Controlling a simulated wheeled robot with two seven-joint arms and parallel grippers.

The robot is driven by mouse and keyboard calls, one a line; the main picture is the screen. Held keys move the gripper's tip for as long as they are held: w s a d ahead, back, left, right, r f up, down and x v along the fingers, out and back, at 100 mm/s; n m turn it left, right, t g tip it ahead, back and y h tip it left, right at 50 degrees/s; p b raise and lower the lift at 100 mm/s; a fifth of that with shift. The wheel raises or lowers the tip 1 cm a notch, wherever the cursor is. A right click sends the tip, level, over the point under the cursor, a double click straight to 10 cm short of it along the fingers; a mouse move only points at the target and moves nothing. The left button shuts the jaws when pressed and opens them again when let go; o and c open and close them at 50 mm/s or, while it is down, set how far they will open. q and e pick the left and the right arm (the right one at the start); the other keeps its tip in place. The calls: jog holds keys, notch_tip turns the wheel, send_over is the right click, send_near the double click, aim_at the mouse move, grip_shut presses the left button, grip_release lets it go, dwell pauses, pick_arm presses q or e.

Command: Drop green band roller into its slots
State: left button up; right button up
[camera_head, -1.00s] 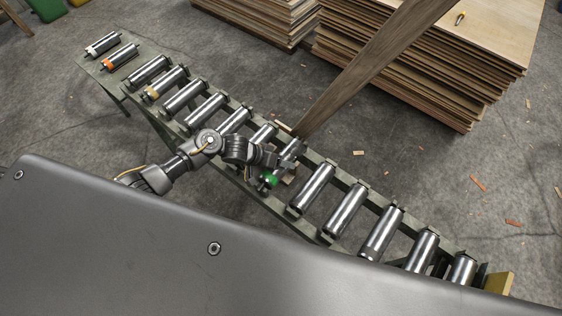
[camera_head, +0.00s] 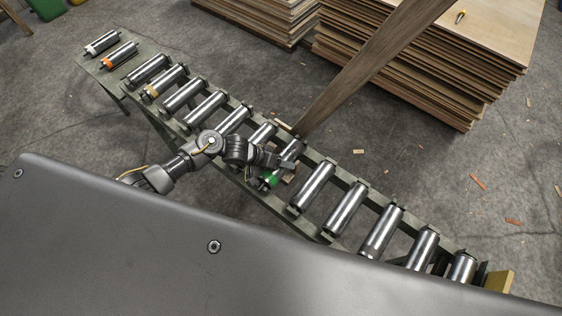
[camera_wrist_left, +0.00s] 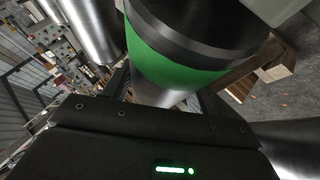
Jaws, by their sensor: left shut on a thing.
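The green band roller (camera_head: 271,178) is a steel cylinder with a green band near its lower end, in the head view. It lies across the conveyor frame (camera_head: 330,240), lined up with the neighbouring rollers. My left gripper (camera_head: 279,164) is shut on it, and its fingers partly cover the roller's middle. In the left wrist view the roller with its green band (camera_wrist_left: 180,62) fills the upper middle, close to the gripper body. The roller's ends and the slots are too small or covered to tell whether the ends sit in them. My right gripper is not in view.
Steel rollers (camera_head: 344,208) sit on both sides in the frame. A white-banded roller (camera_head: 102,43) and an orange-banded roller (camera_head: 119,56) lie on the table at the far left. A wooden beam (camera_head: 370,65) slants up behind. Stacked veneer sheets (camera_head: 400,75) stand at the back.

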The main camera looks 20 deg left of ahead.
pick_arm(q)
jog(key=shift+f, duration=0.4)
jog(key=o, duration=1.1)
jog(key=shift+o, duration=0.3)
jog(key=shift+a, duration=0.1)
jog(key=v, duration=1)
jog(key=shift+s+r+p, duration=0.15)
jog(key=shift+r+p, duration=0.2)
jog(key=shift+p, duration=0.1)
jog(key=shift+a, duration=0.1)
